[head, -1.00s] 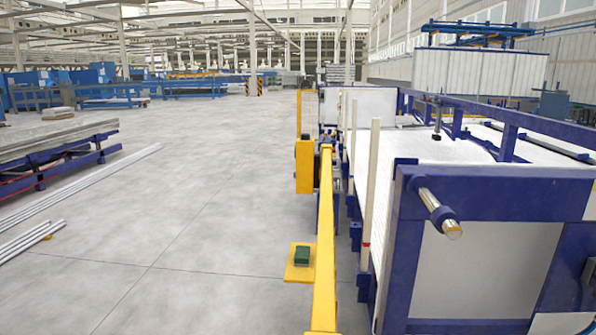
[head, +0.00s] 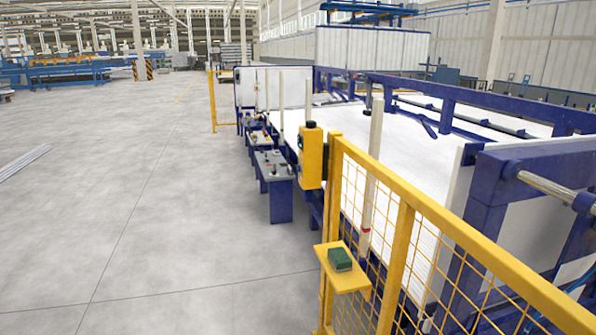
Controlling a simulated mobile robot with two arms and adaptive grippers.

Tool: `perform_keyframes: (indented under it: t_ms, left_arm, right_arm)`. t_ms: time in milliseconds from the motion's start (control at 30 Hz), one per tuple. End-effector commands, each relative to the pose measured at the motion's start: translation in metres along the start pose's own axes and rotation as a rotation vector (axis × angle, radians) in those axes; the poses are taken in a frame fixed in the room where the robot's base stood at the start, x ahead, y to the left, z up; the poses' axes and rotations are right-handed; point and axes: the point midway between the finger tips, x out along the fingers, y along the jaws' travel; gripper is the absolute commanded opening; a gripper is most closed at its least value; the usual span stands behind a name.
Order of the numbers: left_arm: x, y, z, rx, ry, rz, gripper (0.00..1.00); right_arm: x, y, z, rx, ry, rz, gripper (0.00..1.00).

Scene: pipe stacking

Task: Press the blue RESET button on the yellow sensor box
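A yellow box (head: 311,156) is mounted at the far end of the yellow mesh fence, right of the middle in the head view. It looks like the sensor box. Its front is seen at an angle, and a blue button cannot be made out on it. Neither of my grippers shows in the head view.
The yellow mesh fence (head: 404,250) runs from the box to the lower right, with a blue-framed machine (head: 480,195) behind it. A yellow shelf (head: 352,277) holds a green block (head: 339,260). The floor (head: 150,220) on the left is clear.

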Motion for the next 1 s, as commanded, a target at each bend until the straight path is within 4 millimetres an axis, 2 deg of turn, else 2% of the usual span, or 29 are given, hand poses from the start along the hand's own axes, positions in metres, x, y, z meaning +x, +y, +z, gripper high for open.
perform_keyframes:
  t_ms: [267,467,767,1000]
  left_arm:
    - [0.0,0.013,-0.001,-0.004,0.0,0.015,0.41]
    - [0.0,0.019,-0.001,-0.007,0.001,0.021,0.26]
    - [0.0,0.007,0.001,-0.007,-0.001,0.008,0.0]
    - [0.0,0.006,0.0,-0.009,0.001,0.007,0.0]
  right_arm:
    - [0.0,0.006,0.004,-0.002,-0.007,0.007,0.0]
    - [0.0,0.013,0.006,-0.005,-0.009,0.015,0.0]
    - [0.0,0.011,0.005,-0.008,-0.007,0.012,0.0]
    - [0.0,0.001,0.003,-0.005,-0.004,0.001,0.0]
